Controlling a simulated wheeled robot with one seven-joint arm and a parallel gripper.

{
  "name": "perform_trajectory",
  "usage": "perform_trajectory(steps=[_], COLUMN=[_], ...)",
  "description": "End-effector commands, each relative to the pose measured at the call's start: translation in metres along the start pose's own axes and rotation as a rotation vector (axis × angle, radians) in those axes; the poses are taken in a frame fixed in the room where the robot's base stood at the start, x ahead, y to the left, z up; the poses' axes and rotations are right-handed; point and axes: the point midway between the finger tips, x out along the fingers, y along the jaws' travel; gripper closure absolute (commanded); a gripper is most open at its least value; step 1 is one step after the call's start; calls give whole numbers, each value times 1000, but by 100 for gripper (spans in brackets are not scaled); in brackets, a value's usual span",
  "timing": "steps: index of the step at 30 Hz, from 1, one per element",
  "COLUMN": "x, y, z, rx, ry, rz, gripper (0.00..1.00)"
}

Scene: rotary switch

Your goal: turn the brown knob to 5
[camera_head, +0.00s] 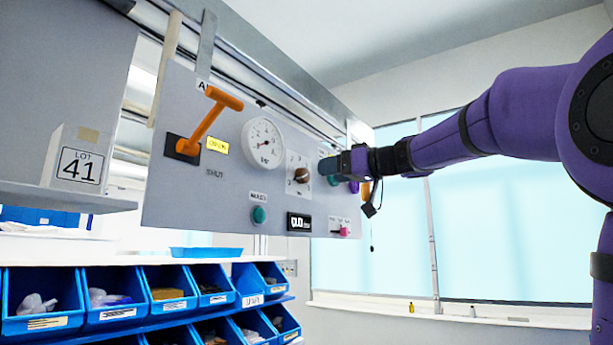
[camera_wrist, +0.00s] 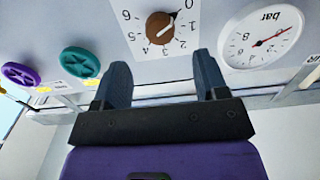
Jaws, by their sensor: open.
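The brown knob (camera_wrist: 160,26) sits on a white dial plate (camera_wrist: 122,28) numbered 0 to 6, at the top middle of the wrist view. In the head view the knob (camera_head: 301,175) is small, on the grey panel (camera_head: 190,215). My gripper (camera_wrist: 161,70) is open and empty, its two fingers below the knob in the wrist view, apart from it. In the head view my gripper (camera_head: 329,166) is just right of the dial plate.
A round bar gauge (camera_wrist: 262,38) is right of the dial; a teal knob (camera_wrist: 80,62) and a purple knob (camera_wrist: 20,75) are left. An orange lever (camera_head: 210,120) juts from the panel. Blue bins (camera_head: 115,295) stand below.

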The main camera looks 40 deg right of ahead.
Motion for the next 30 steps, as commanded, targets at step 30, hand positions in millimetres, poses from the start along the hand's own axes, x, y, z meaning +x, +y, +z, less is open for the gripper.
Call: perform_trajectory(steps=[30], x=[73], y=[0], z=[1], rx=[1], ry=[-2], rz=[-1], gripper=[70])
